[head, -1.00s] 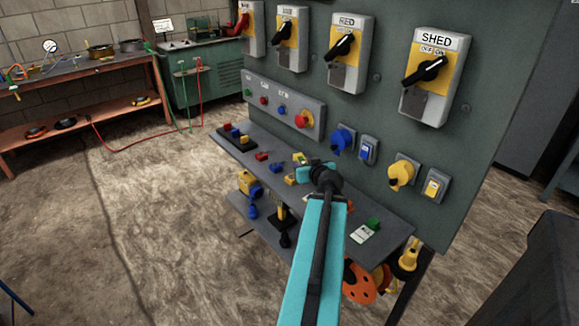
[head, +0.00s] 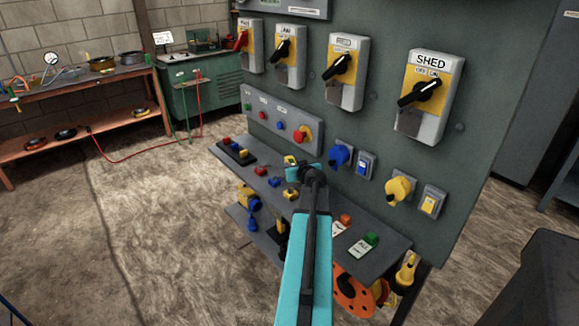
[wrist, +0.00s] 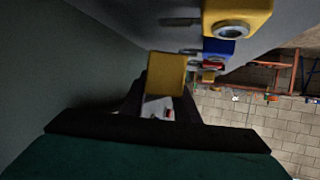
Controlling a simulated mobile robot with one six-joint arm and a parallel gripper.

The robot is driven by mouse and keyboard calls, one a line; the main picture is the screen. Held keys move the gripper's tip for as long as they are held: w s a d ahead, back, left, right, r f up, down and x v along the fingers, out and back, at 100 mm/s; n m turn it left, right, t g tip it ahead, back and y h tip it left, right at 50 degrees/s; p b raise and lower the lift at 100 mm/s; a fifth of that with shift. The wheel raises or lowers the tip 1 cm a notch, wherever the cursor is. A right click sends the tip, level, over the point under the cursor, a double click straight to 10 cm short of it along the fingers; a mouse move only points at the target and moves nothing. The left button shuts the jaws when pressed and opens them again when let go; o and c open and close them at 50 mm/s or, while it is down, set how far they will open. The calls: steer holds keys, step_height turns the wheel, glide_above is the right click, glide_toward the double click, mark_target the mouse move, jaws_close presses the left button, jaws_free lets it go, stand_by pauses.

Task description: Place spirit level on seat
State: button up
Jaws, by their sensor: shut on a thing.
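My gripper (wrist: 165,98) shows in the wrist view as dark fingers shut on a yellow block, which I take to be the spirit level (wrist: 166,74). Its vial and markings cannot be made out. In the head view my arm reaches over the grey shelf (head: 262,186) below the switch panel, and its own links hide the fingers. A small yellow piece (head: 290,160) shows just beyond the teal wrist link and may be the held block. I cannot tell which spot is the seat.
The upright panel (head: 390,130) carries several large switches, a red button (head: 300,136), a blue knob (head: 340,156) and a yellow knob (head: 399,190). Open floor lies left.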

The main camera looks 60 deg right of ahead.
mark_target(291, 160)
steer(key=shift+w+d+f+p, duration=0.2)
steer(key=shift+w+d+p, duration=0.35)
steer(key=shift+w+d, duration=1.05)
steer(key=shift+w, duration=0.15)
steer(key=shift+w+d, duration=0.15)
steer(key=shift+w, duration=0.05)
steer(key=shift+f+p, duration=0.4)
steer(key=shift+f, duration=1.4)
steer(key=shift+f, duration=0.15)
steer(key=o, duration=1.1)
steer(key=shift+o, duration=0.2)
steer(key=shift+r, duration=0.25)
